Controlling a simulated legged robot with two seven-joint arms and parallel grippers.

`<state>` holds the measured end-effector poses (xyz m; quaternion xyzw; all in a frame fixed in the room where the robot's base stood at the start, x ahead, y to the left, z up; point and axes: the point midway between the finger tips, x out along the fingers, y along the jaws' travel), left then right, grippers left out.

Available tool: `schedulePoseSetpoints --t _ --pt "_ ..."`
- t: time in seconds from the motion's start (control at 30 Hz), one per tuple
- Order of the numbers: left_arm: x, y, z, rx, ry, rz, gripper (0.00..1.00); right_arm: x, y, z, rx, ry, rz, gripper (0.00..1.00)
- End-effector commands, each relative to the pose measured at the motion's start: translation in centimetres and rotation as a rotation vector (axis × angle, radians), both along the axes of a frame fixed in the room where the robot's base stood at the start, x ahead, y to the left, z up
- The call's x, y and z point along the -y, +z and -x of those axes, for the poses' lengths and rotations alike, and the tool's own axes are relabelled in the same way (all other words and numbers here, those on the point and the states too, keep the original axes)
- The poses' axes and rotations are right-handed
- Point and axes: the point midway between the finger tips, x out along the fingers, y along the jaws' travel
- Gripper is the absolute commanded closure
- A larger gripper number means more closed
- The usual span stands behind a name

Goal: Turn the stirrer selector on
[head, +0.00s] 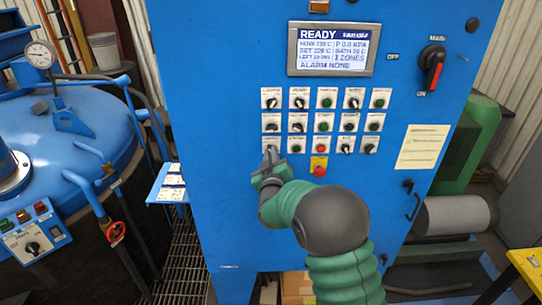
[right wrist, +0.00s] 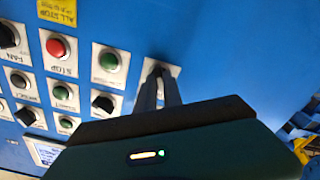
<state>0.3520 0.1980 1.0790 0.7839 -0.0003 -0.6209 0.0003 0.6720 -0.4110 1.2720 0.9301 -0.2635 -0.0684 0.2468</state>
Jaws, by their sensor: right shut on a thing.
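The selector at the left end of the bottom row on the blue cabinet has a white label plate (head: 268,142). Its plate also shows in the right wrist view (right wrist: 174,70), but its wording cannot be read. My right gripper (head: 269,157) is shut on this selector's knob. In the right wrist view, its two dark fingers (right wrist: 160,88) close around the knob and hide most of it, so the knob's setting cannot be told. My left gripper is not in view.
A green button (right wrist: 109,62) and a red stop button (right wrist: 57,47) sit beside the held selector. The red all-stop button (head: 319,171) sticks out just below right. A display (head: 333,50) reads READY. A blue furnace lid (head: 65,150) stands at left.

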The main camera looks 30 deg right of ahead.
Motion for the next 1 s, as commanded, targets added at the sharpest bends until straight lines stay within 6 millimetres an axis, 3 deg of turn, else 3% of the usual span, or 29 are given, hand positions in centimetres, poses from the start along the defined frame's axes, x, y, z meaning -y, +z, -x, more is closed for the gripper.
schedulePoseSetpoints --t 0.37,1.0 --pt "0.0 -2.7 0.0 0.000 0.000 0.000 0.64 -0.1 -0.9 0.0 0.076 0.001 -0.135 1.00" --pt "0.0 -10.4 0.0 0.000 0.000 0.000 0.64 -0.1 -1.1 0.0 0.376 0.001 -0.633 1.00"
